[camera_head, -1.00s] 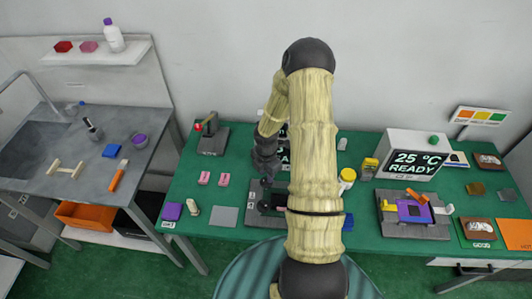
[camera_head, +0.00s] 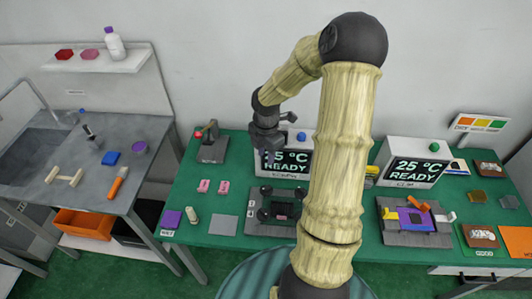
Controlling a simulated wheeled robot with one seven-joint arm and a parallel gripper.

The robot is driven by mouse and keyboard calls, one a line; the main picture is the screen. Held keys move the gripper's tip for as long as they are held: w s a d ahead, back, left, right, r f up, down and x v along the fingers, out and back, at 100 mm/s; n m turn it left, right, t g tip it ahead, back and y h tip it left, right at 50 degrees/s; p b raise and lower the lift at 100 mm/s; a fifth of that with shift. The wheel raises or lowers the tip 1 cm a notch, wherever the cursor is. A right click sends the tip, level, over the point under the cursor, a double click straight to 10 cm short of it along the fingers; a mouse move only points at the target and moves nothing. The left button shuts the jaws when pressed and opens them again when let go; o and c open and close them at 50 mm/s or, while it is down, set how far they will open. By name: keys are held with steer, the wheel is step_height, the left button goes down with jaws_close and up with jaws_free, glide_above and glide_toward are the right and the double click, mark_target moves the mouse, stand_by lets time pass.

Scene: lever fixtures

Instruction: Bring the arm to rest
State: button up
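My gripper (camera_head: 268,154) is at the end of my bent arm, raised above the green bench (camera_head: 228,172) in front of the left display box (camera_head: 298,160). It is small and dark in this view, and I cannot tell whether its fingers are open or shut. No held object can be made out. Below it is a grey fixture plate (camera_head: 258,228) with dark round knobs. My arm covers the middle of the bench.
A red-tipped lever fixture (camera_head: 211,143) stands to the left of my gripper. On the right are another display box (camera_head: 412,165) and a grey fixture with purple and orange parts (camera_head: 414,218). Pink blocks (camera_head: 213,186) lie at left. A grey sink counter (camera_head: 110,165) stands farther left.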

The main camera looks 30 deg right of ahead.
stand_by(0.4)
steer(key=s+a+r+m+t, duration=0.1)
steer(key=s+a+r+m, duration=0.3)
steer(key=m, duration=0.6)
steer(key=s+a+r+m+t, duration=0.1)
steer(key=s+a+r+m, duration=0.4)
steer(key=s+a+m, duration=0.3)
steer(key=shift+s+a+r+m+t, duration=0.35)
steer(key=shift+a+m, duration=0.4)
steer(key=shift+m, duration=0.45)
steer(key=shift+f, duration=0.1)
